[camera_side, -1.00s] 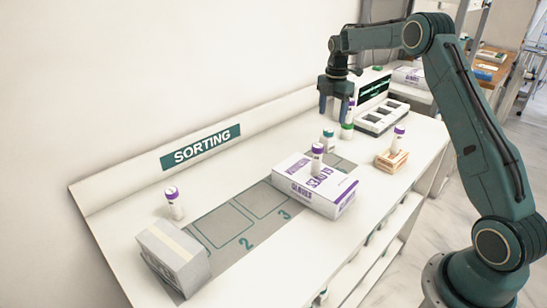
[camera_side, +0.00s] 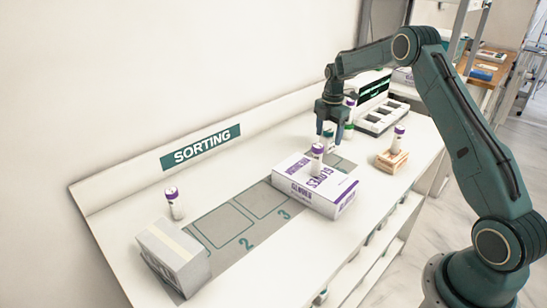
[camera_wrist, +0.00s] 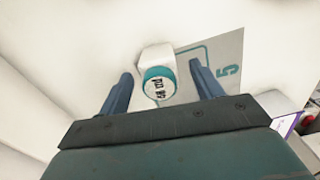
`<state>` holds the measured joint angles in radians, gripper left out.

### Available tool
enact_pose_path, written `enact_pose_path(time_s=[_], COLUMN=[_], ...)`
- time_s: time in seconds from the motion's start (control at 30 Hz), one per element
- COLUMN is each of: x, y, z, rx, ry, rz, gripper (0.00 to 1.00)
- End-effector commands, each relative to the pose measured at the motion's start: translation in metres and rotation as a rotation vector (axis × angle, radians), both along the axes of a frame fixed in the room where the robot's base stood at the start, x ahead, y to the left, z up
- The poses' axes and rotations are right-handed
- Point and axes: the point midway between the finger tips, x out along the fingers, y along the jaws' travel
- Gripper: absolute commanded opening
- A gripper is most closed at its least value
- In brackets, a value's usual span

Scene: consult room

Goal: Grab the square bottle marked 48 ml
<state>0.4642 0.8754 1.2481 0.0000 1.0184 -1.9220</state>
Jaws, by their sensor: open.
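A white, square-bodied bottle with a teal cap (camera_wrist: 157,84) lies between my fingers in the wrist view. Its cap carries black sideways print that looks like a number with "ml"; the digits are hard to read. In the side view this bottle (camera_side: 328,144) stands on the bench behind the gloves box, partly hidden by a finger. My gripper (camera_side: 328,132) points down over it. The fingers are open, one on each side of the bottle, with gaps showing in the wrist view (camera_wrist: 160,74).
The gloves box (camera_side: 315,185) bears a purple-capped bottle (camera_side: 317,160). A green-capped bottle (camera_side: 348,131) and a purple-capped one (camera_side: 350,103) stand close right of my gripper. A grey box (camera_side: 172,255) stands front left.

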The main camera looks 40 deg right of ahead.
Motion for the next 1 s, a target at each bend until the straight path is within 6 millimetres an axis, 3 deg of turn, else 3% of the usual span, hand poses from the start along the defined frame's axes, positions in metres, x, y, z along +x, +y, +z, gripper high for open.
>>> enact_pose_path(time_s=[0.3,0.8,0.83,1.0], x=[0.001,0.000,0.000,0.001], y=[0.001,0.001,0.001,0.001], z=[-0.030,-0.031,-0.031,-0.030], rx=[0.000,0.000,0.000,0.000], ry=[0.000,0.000,0.000,0.000], rz=[0.000,0.000,0.000,0.000], gripper=[0.65,0.65,0.64,0.30])
